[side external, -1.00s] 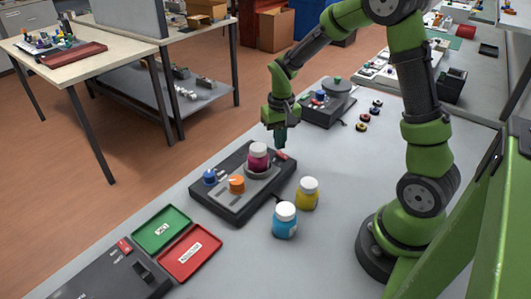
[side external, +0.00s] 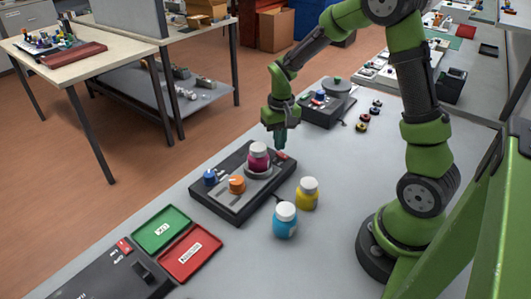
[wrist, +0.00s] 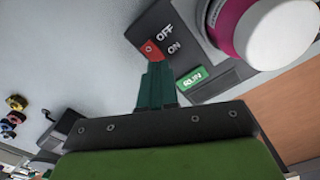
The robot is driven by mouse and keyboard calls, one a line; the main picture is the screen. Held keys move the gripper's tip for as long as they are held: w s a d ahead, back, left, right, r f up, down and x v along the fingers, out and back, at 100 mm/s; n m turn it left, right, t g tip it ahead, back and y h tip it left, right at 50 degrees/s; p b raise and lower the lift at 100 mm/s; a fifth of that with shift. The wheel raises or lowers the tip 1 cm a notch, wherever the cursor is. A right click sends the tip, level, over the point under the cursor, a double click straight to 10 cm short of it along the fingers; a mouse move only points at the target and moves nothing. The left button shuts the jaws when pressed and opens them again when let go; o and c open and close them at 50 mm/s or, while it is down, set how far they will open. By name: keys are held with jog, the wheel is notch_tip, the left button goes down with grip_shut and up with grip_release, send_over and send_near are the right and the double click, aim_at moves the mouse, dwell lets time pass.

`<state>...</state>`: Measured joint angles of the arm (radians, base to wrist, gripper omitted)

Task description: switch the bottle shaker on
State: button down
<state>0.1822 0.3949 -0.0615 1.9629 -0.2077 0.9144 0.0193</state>
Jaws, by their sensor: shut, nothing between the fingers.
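The bottle shaker (side external: 232,203) is a dark box on the grey table, with a white-capped magenta bottle (side external: 258,158) standing on its round platform. Its red switch (wrist: 151,51) shows in the wrist view beside the OFF and ON labels, closer to ON. A green RUN panel (wrist: 191,78) sits near it. My gripper (wrist: 153,72) is shut and empty, its fingertips right at the red switch. I cannot tell whether they touch it. In the side view my gripper (side external: 281,146) is over the shaker's far right corner.
Green (side external: 161,230) and red (side external: 190,254) trays lie in front. Another device (side external: 326,104) stands behind.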

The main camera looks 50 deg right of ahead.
jog(key=shift+f, duration=0.85)
dwell(0.3)
jog(key=shift+r, duration=3.55)
jog(key=s+a+r+n+t+y, duration=0.2)
jog(key=s+a+r+t, duration=0.5)
jog(key=s+a+r, duration=0.5)
jog(key=shift+s+r, duration=0.45)
jog(key=shift+s, duration=0.45)
jog(key=shift+a, duration=0.1)
